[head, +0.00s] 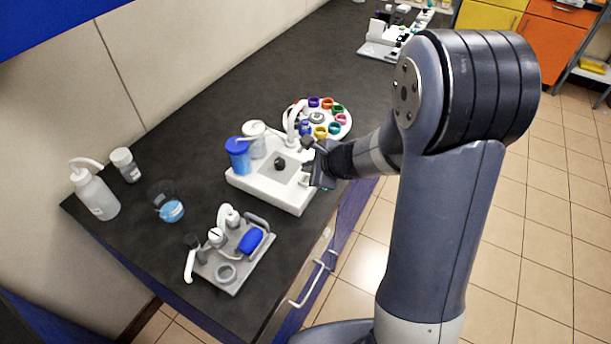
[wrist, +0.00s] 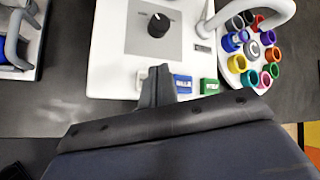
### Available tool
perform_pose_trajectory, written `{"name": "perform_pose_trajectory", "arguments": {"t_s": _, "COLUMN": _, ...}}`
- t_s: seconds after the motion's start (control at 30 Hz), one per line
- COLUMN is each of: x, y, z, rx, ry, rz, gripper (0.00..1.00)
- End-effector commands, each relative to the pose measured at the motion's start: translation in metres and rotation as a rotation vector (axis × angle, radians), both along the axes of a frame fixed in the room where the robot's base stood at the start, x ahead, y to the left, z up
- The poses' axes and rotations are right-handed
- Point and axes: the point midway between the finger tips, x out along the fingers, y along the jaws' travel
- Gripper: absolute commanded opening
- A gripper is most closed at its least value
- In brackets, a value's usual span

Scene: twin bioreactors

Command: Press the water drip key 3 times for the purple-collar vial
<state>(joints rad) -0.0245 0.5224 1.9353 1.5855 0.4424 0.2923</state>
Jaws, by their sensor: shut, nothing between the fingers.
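The white dosing station (head: 290,199) has a black knob (wrist: 158,25) on a grey panel. Along its front edge are a blue key (wrist: 182,83) and a green key (wrist: 209,87); their lettering is too small to read surely. My gripper (wrist: 157,74) is shut and empty, its tips just left of the blue key, partly covering a pale key (wrist: 142,78). I cannot tell whether it touches a key. In the head view my gripper (head: 312,163) is at the station's right edge. The purple-collar vial (head: 314,102) sits at the back of the round white carousel (head: 344,131).
A white spout (wrist: 272,22) arches from the station toward the carousel. A blue cup (head: 238,157) and a white container (head: 256,140) stand at the station's back. Bottles stand along the wall.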

Motion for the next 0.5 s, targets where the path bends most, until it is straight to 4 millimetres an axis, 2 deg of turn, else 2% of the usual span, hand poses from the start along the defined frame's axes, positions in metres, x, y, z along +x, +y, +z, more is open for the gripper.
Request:
{"name": "perform_pose_trajectory", "arguments": {"t_s": 0.03, "x": 0.000, "y": 0.000, "z": 0.011, "rx": -0.001, "ry": -0.001, "rz": 0.000, "gripper": 0.00}}
{"name": "perform_pose_trajectory", "arguments": {"t_s": 0.3, "x": 0.000, "y": 0.000, "z": 0.036, "rx": -0.001, "ry": 0.000, "rz": 0.001, "gripper": 0.00}}
{"name": "perform_pose_trajectory", "arguments": {"t_s": 0.5, "x": 0.000, "y": 0.000, "z": 0.037, "rx": -0.001, "ry": 0.000, "rz": 0.002, "gripper": 0.00}}
